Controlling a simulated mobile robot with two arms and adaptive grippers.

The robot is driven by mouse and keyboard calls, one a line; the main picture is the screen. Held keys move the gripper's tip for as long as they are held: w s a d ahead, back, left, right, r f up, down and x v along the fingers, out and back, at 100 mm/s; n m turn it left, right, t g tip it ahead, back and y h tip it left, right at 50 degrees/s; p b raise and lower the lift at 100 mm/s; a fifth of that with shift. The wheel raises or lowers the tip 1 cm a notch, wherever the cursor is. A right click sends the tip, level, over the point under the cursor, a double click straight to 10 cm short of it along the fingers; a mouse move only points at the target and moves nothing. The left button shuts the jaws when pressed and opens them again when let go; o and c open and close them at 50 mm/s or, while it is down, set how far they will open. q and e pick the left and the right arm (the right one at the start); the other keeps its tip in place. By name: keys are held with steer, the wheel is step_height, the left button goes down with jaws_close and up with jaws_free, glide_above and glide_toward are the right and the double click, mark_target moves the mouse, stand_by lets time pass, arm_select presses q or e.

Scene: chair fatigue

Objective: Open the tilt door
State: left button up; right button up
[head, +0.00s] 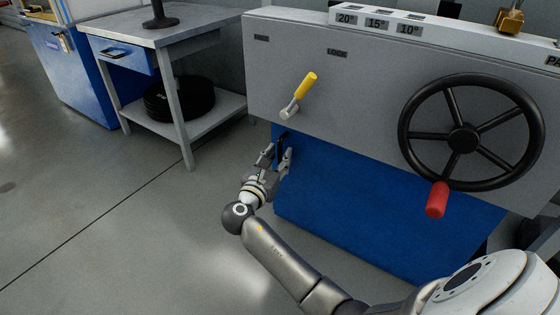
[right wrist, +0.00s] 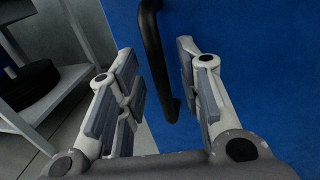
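The blue door panel (head: 380,205) is set below the grey machine front and looks closed, though its exact tilt is hard to tell. Its black bar handle (right wrist: 153,60) runs up the panel in the right wrist view; in the head view it is mostly hidden by my gripper. My right gripper (head: 277,157) is at the panel's upper left edge, also seen from the wrist (right wrist: 155,85). Its fingers are open, one on either side of the handle's line, with visible gaps to it. My left gripper is in neither view.
The grey front (head: 370,100) carries a yellow-tipped lock lever (head: 299,95) above my gripper. A black handwheel (head: 462,138) with a red knob (head: 437,200) juts out at right. A grey workbench (head: 165,28) stands at upper left. The floor at left is clear.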

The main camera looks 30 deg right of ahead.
steer(key=shift+w+d, duration=0.45)
steer(key=shift+d, duration=0.15)
steer(key=shift+c, duration=0.3)
jaws_close()
